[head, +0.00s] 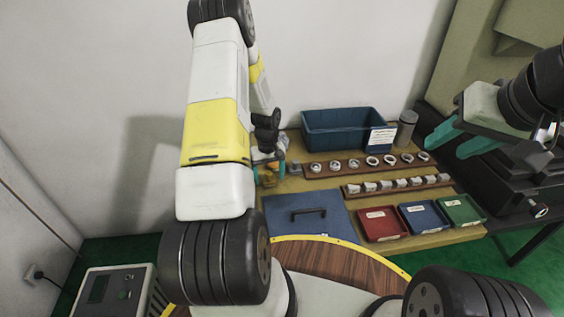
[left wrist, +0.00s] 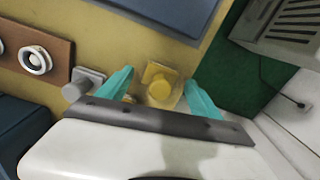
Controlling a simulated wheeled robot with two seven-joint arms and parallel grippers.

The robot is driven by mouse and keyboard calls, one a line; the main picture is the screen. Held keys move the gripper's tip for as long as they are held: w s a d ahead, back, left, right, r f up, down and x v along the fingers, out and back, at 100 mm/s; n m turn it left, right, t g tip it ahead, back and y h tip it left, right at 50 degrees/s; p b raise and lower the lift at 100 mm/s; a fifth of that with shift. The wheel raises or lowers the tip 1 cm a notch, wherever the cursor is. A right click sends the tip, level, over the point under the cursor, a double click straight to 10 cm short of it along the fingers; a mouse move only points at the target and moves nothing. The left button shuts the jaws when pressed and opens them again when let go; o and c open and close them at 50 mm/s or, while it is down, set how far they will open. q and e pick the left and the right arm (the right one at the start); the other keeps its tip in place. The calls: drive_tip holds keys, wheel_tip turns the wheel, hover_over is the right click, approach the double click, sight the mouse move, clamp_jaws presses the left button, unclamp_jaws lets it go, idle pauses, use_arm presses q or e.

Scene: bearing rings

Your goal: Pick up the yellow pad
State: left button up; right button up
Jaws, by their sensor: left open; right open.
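The yellow pad (left wrist: 160,83) is a small yellow block with a round knob, on the table in the left wrist view. In the head view it is a small yellow-orange patch (head: 268,180), partly hidden by my left gripper. My left gripper (left wrist: 157,90) is open, with one teal finger on each side of the pad; I cannot tell whether they touch it. It also shows in the head view (head: 268,172) at the table's left side, partly behind my arm. My right gripper (head: 459,142) is open and empty, above the table's right side.
A grey block with a cylinder (left wrist: 84,83) stands close beside one left finger. Wooden strips (head: 330,174) carry several rings. A blue bin (head: 345,117), a grey canister (head: 406,129), red (head: 382,238), blue (head: 423,230) and green (head: 460,222) trays, and a blue-grey panel (head: 300,232) surround them.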

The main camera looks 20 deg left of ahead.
sight(269, 172)
use_arm(q)
drive_tip(key=shift+f, duration=0.25)
drive_tip(key=c, duration=1.5)
drive_tip(key=shift+c, duration=0.2)
drive_tip(key=shift+r, duration=0.15)
wheel_tip(269, 172, up, 4)
drive_tip(key=shift+f, duration=0.15)
drive_tip(key=s+d, duration=0.1)
drive_tip(key=d, duration=0.4)
drive_tip(key=s+d, duration=0.2)
drive_tip(key=d, duration=0.3)
drive_tip(key=s+d+r, duration=0.1)
drive_tip(key=s+d, duration=0.1)
drive_tip(key=d, duration=0.3)
drive_tip(key=shift+s, duration=0.25)
